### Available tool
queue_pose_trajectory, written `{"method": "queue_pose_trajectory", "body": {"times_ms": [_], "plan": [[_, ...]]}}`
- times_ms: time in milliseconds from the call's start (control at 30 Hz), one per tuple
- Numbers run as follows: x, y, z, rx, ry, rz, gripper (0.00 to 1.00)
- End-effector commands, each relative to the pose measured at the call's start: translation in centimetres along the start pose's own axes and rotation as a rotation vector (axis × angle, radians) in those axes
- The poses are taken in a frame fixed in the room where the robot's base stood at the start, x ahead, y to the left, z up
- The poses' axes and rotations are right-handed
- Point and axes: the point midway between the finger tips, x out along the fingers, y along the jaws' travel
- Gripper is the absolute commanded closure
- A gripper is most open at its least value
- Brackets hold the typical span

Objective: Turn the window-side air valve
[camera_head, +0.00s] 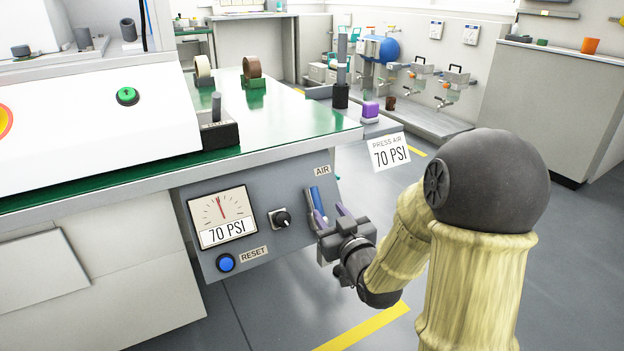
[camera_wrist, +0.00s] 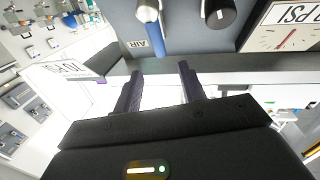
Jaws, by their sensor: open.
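The air valve has a blue lever (camera_head: 319,197) at the right end of the grey control panel (camera_head: 290,245), below a label reading AIR. The lever points up and leans slightly left. In the wrist view, the blue lever (camera_wrist: 149,12) shows at the top, beyond the fingertips. My gripper (camera_head: 331,212) is open and empty, just right of and below the lever. Its two purple fingers are apart, and it also shows in the wrist view (camera_wrist: 160,68). Whether a finger touches the lever, I cannot tell. No second air valve is visible on this panel.
The gauge (camera_head: 221,216) reads 70 PSI. A black knob (camera_head: 281,218) is between gauge and lever, with a blue RESET button (camera_head: 226,262) below. The bench edge (camera_head: 180,172) overhangs the panel. A PRESS AIR 70 PSI card (camera_head: 389,152) is at the right.

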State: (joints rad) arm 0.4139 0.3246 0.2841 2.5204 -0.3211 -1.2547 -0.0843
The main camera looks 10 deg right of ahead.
Motion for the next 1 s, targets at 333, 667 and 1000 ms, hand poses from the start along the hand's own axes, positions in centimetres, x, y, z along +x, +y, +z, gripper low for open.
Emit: {"method": "queue_pose_trajectory", "body": {"times_ms": [333, 667, 1000], "plan": [[0.4, -0.1, -0.2, -0.002, -0.007, 0.008, 0.59], [3.1, -0.1, 0.4, -0.01, -0.003, 0.014, 0.59], [8.5, -0.1, 0.5, -0.009, -0.003, 0.014, 0.59]]}}
